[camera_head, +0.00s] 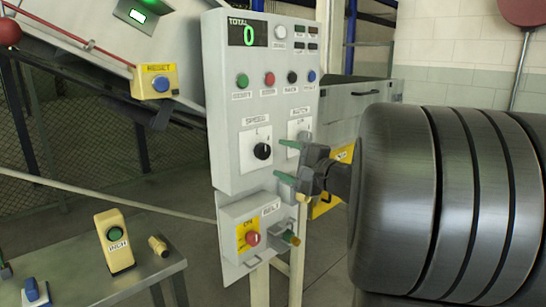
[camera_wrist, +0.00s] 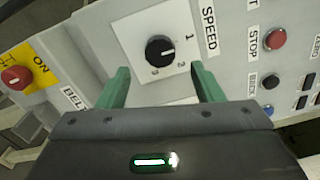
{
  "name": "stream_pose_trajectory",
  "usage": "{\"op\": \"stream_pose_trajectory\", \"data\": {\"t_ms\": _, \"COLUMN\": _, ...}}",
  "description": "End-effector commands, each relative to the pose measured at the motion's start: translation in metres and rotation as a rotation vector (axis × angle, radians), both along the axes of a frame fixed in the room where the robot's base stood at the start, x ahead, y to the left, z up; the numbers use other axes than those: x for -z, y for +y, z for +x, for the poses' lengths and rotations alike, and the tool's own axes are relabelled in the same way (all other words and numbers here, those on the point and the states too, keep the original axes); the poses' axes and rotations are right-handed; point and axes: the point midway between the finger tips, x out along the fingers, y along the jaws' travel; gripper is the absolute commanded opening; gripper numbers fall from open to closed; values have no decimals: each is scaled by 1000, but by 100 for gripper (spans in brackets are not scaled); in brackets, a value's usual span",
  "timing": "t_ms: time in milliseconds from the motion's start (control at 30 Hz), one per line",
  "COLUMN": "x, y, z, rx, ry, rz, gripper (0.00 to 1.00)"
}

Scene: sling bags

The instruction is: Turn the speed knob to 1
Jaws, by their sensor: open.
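The speed knob (camera_head: 262,151) is a round black dial on a white plate, low on the grey control panel (camera_head: 222,165). In the wrist view the knob (camera_wrist: 159,49) shows whole, with 1, 2 and 3 printed around it and the SPEED label (camera_wrist: 209,31) to the right. My gripper (camera_head: 288,160) is open with green fingers, to the right of the knob in the head view. In the wrist view the gripper (camera_wrist: 161,75) has its fingertips apart, below the knob at either side. Nothing is between them.
Several coloured buttons, including a red stop button (camera_head: 269,79), sit above the knob. My gripper partly hides the BATCH plate (camera_head: 294,128). A table (camera_head: 150,270) with an INCH button box (camera_head: 114,240) stands at lower left.

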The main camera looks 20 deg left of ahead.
Motion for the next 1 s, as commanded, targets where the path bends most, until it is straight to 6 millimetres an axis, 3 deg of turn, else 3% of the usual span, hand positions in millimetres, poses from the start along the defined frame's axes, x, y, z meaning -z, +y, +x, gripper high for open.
{"op": "stream_pose_trajectory", "data": {"t_ms": 200, "x": 0, "y": -40, "z": -15, "rx": 5, "ry": -3, "rz": -1, "gripper": 60}}
{"op": "stream_pose_trajectory", "data": {"t_ms": 400, "x": 0, "y": -62, "z": -25, "rx": 2, "ry": -2, "rz": 0, "gripper": 60}}
{"op": "stream_pose_trajectory", "data": {"t_ms": 600, "x": 0, "y": -71, "z": -30, "rx": 0, "ry": -1, "rz": -1, "gripper": 60}}
{"op": "stream_pose_trajectory", "data": {"t_ms": 1000, "x": 0, "y": -71, "z": -29, "rx": -1, "ry": -1, "rz": -1, "gripper": 60}}
